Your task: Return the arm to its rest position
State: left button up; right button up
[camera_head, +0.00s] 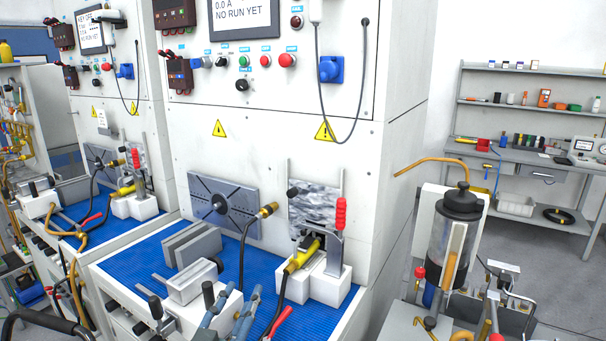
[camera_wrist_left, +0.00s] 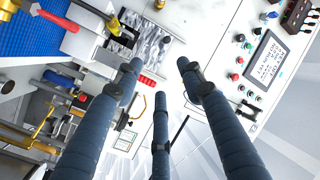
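My left gripper (camera_head: 236,308) shows at the bottom middle of the head view, with its blue-grey fingers in front of the washer test bench (camera_head: 130,262). In the left wrist view its three fingers (camera_wrist_left: 160,76) are spread apart with nothing between them, so it is open and empty. The bench's red-handled toggle clamp (camera_head: 340,216) and white block (camera_head: 330,286) stand right of the gripper in the head view. I cannot make out my right gripper in either view.
A grey vise (camera_head: 190,280) and a yellow-fitted hose (camera_head: 300,258) are close to the left gripper. A control panel with a screen (camera_head: 244,18) rises behind. A clear cylinder unit (camera_head: 452,240) stands at right. Floor (camera_head: 560,265) shows at far right.

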pick_arm(q)
jog(key=s+a+f+n+g+y, duration=0.1)
jog(key=s+a+f+n+g, duration=0.15)
jog(key=f, duration=0.35)
jog(key=s+a+f+n+g+y, duration=0.1)
jog(key=s+a+f+g, duration=0.15)
jog(key=f, duration=0.35)
jog(key=s+a+f+n+g, duration=0.15)
jog(key=s+f+g, duration=0.5)
jog(key=s, duration=0.65)
jog(key=s+a+f+n+g, duration=0.1)
jog(key=s+a+f+g, duration=0.15)
jog(key=s+f, duration=0.85)
jog(key=s+f+g, duration=0.2)
jog(key=s+f, duration=0.1)
jog(key=f, duration=2)
jog(key=s+a+f+g, duration=0.1)
jog(key=s+a+f, duration=0.1)
jog(key=s+f, duration=1.5)
jog(key=shift+s+a+f+m+y, duration=0.2)
jog(key=shift+s+f+m+y, duration=0.05)
jog(key=shift+s+m+y, duration=0.15)
